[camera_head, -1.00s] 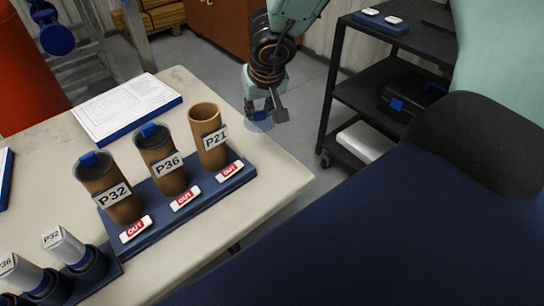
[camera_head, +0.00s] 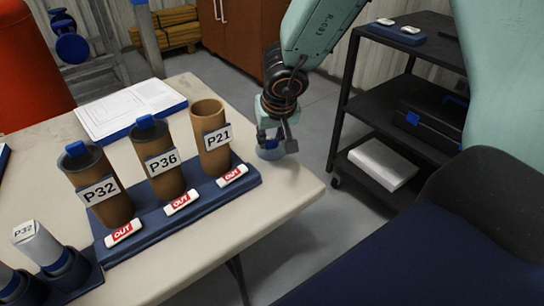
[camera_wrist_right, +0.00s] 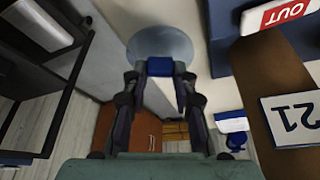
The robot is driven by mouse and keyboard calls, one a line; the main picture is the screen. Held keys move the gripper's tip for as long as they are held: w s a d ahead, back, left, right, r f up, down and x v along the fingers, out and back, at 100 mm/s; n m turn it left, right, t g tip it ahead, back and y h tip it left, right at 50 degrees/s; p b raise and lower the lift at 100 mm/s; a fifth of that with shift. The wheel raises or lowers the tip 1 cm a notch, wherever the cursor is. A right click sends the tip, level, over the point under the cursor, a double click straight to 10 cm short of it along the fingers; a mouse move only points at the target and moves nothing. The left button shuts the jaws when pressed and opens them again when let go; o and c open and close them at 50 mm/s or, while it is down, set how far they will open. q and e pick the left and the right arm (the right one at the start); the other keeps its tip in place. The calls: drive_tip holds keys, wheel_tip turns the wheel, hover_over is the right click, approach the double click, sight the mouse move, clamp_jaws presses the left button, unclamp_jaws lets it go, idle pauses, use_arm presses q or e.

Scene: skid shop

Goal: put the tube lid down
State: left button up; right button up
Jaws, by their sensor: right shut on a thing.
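The tube lid (camera_head: 270,153) is a grey-blue disc with a blue grip. My right gripper (camera_head: 273,137) is shut on it, at the right edge of the table beside the P21 tube. In the right wrist view the lid (camera_wrist_right: 160,42) shows as a round disc, with its blue grip (camera_wrist_right: 160,68) between the fingertips. Whether the lid touches the tabletop I cannot tell. The P21 tube (camera_head: 210,150) is brown and open at the top. The P36 tube (camera_head: 160,165) and the P32 tube (camera_head: 105,205) have dark lids with blue grips. My left gripper is out of view.
The tubes stand in a blue rack (camera_head: 190,208) with red-and-white OUT tags. Clear tabletop (camera_head: 275,190) lies right of the rack, up to the table's edge. A black cart (camera_head: 400,90) stands beyond a floor gap.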

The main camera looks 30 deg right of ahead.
sight(272, 148)
drive_tip(key=shift+f+b, duration=1.8)
drive_tip(key=shift+f, duration=0.15)
drive_tip(key=shift+r, duration=0.1)
drive_tip(key=o, duration=0.9)
